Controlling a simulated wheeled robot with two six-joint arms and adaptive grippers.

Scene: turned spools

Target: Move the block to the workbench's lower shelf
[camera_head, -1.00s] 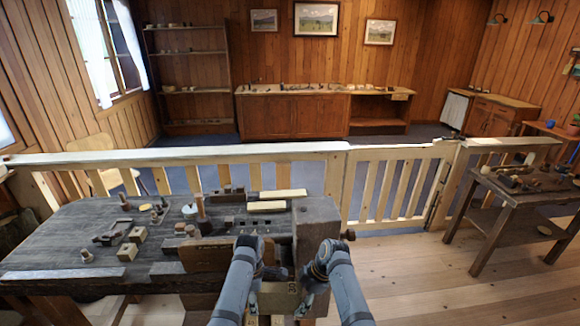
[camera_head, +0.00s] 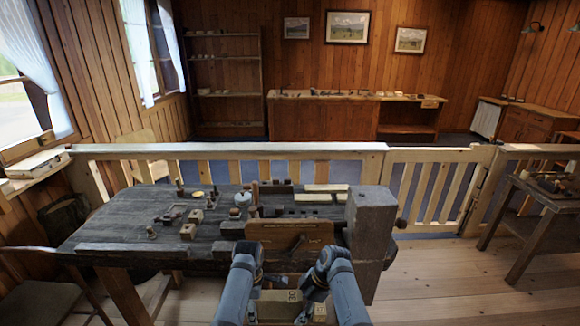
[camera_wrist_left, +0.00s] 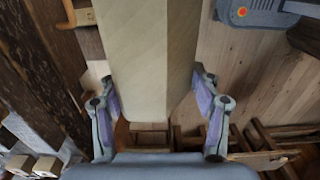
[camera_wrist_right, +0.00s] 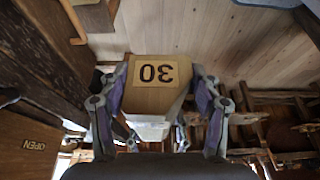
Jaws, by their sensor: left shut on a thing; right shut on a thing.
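A pale wooden block (camera_head: 278,300) marked 30 is held low in front of me, between both arms, at the bottom of the head view. My left gripper (camera_wrist_left: 157,105) is shut on it, with fingers along both sides of the block (camera_wrist_left: 150,50). My right gripper (camera_wrist_right: 160,100) is shut on the block (camera_wrist_right: 158,85) too, close to its printed 30. The dark workbench (camera_head: 115,232) stands just ahead, beyond the block. I cannot make out its lower shelf; the space below the top is mostly hidden.
Turned pieces, small blocks and a brown lettered board (camera_head: 275,236) crowd the benchtop. A pale railing (camera_head: 230,150) runs behind it. A chair (camera_head: 40,295) is at the lower left, another table (camera_head: 545,195) at the right. The plank floor (camera_head: 440,280) right of the bench is clear.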

